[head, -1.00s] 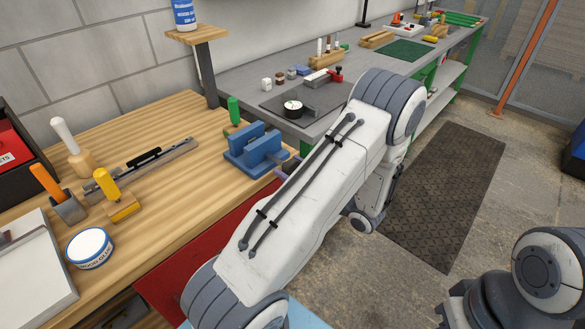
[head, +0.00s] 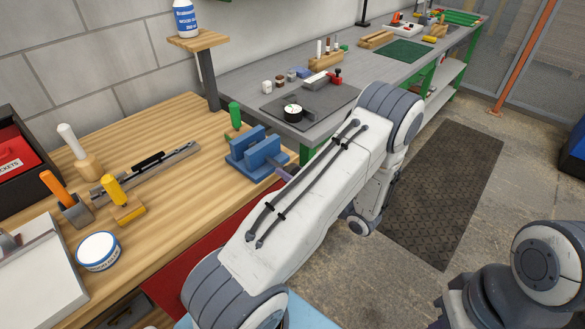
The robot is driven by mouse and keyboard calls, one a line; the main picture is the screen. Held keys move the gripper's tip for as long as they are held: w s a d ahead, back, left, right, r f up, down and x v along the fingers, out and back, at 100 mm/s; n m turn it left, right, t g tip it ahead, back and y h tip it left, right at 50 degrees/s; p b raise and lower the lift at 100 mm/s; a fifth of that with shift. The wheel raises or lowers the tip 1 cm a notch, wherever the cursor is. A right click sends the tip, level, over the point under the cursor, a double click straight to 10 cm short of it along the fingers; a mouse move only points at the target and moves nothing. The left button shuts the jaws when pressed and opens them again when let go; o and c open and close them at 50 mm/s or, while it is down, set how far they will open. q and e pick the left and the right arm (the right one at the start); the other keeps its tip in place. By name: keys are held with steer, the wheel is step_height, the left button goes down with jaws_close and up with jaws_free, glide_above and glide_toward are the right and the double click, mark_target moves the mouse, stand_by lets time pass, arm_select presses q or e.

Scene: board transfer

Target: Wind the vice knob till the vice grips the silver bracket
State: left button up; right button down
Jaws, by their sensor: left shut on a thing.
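The blue vice (head: 262,155) stands at the right edge of the wooden bench, with its jaws upright and a gap between them. My left gripper (head: 293,171) is at this end of the vice, mostly hidden behind my white arm link, and shut on what seems to be the vice knob. I cannot make out the silver bracket in the vice. My right gripper is out of view.
A green-handled tool (head: 235,115) stands close behind the vice. A post with a shelf (head: 198,40) rises at the bench's back corner. A metal rail (head: 150,170), yellow-handled tool (head: 116,192) and round tin (head: 99,252) lie left. A grey bench (head: 390,70) adjoins behind.

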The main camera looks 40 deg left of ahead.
arm_select(q)
steer(key=shift+m+p, duration=0.45)
steer(key=shift+m, duration=0.45)
steer(key=shift+w, duration=0.1)
steer(key=o, duration=1.3)
steer(key=d+b, duration=0.2)
steer(key=d, duration=0.8)
steer(key=shift+s+d, duration=0.25)
steer(key=shift+s, duration=0.2)
